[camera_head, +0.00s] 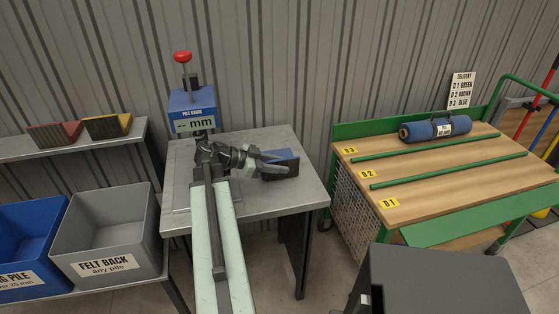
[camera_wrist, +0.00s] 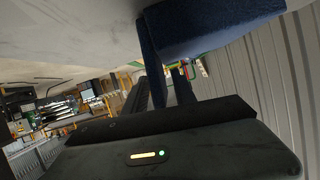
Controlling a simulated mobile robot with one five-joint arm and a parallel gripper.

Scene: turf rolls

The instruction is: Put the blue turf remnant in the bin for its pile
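The blue turf remnant (camera_head: 283,154) is at the grey steel table, at the tip of my gripper (camera_head: 270,166). Its blue face shows above and behind the fingers, with a dark face towards the camera. In the wrist view the blue remnant (camera_wrist: 205,27) fills the top, right at the ends of the fingers (camera_wrist: 170,85). Whether the fingers are closed on it is not clear. The grey bin (camera_head: 105,235) reads "FELT BACK any pile". The blue bin (camera_head: 28,240), cut off at the left edge, carries a partly visible "PILE" label.
A blue pile gauge (camera_head: 192,108) showing "-- mm" stands on the steel table (camera_head: 290,200). Red (camera_head: 55,133) and yellow (camera_head: 107,125) remnants lie on a shelf. A blue turf roll (camera_head: 435,130) lies on the green-edged delivery bench (camera_head: 460,185) at right.

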